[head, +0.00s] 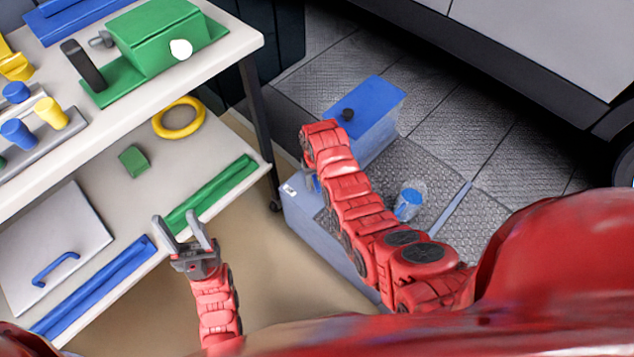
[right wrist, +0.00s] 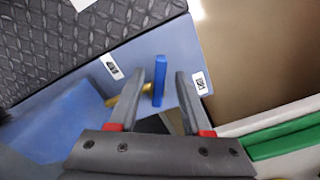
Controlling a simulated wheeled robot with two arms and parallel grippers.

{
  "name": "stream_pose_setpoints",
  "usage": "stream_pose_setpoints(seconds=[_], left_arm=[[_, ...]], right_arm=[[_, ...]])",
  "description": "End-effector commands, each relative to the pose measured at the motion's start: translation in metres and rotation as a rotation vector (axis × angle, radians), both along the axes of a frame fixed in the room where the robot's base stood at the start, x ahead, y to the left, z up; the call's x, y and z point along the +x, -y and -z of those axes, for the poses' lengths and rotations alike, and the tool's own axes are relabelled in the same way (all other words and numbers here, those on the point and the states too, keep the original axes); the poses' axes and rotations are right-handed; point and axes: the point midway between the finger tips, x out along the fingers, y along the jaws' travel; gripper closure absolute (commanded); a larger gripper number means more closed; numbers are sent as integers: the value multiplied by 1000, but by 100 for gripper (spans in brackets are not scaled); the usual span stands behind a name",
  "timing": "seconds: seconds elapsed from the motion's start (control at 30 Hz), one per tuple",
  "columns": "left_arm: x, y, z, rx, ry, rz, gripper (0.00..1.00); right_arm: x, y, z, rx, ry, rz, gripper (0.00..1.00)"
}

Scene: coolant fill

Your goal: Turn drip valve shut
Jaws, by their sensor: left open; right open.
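The drip valve shows in the right wrist view as an upright blue lever (right wrist: 159,72) with a yellow stem (right wrist: 124,98) beside it, on the side of a blue-grey cabinet (right wrist: 85,85). My right gripper (right wrist: 160,80) is open, and the lever appears between its two fingers. I cannot tell whether either finger touches it. In the head view my right arm covers the valve and most of that gripper. The cabinet (head: 300,222) stands low on the floor there. My left gripper (head: 183,228) is open and empty, beside the bench's lower shelf.
A blue box (head: 378,108) with a black knob and a clear cup (head: 409,201) with blue inside are on the cabinet's tread top. The bench (head: 240,45) at left holds a green block device (head: 160,40). A yellow ring (head: 178,118) lies on the lower shelf. Floor between is clear.

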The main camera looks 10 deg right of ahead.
Motion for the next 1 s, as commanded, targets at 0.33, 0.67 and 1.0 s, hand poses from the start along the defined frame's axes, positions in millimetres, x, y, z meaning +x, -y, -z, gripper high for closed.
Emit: stream_pose_setpoints(seconds=[0.33, 0.67, 1.0], left_arm=[[0, 0, 0, 0, 0, 0, 50], [0, 0, 0, 0, 0, 0, 50], [0, 0, 0, 0, 0, 0, 50]], right_arm=[[0, 0, 3, 0, -1, 1, 53], [0, 0, 3, 0, -1, 1, 100], [-1, 0, 3, 0, -2, 14, 100]])
